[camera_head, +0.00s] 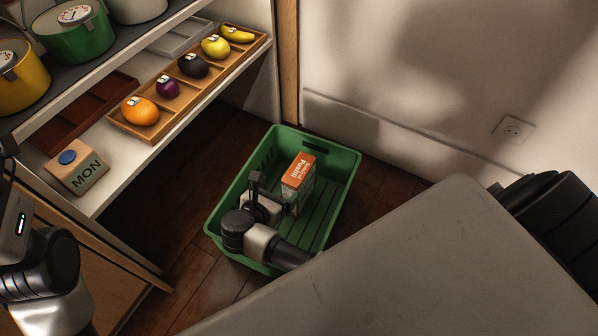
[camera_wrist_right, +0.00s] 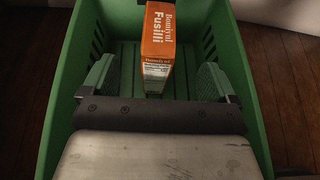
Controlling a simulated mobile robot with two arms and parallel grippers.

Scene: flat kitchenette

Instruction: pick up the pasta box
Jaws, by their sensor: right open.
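The pasta box (camera_head: 299,170), orange on top with "Fusilli" lettering, stands upright in the green crate (camera_head: 336,207) on the floor. In the right wrist view the box (camera_wrist_right: 158,52) shows its orange top and its pale printed side. My right gripper (camera_head: 277,197) is inside the crate, at the near side of the box. Its two fingers are spread wide in the wrist view (camera_wrist_right: 157,82), with the box between them and clear space on both sides. My left arm is at the left edge; the jaws of its gripper (camera_head: 8,150) are not clear.
The wall (camera_head: 400,70) is behind the crate. Crate walls surround my right gripper.

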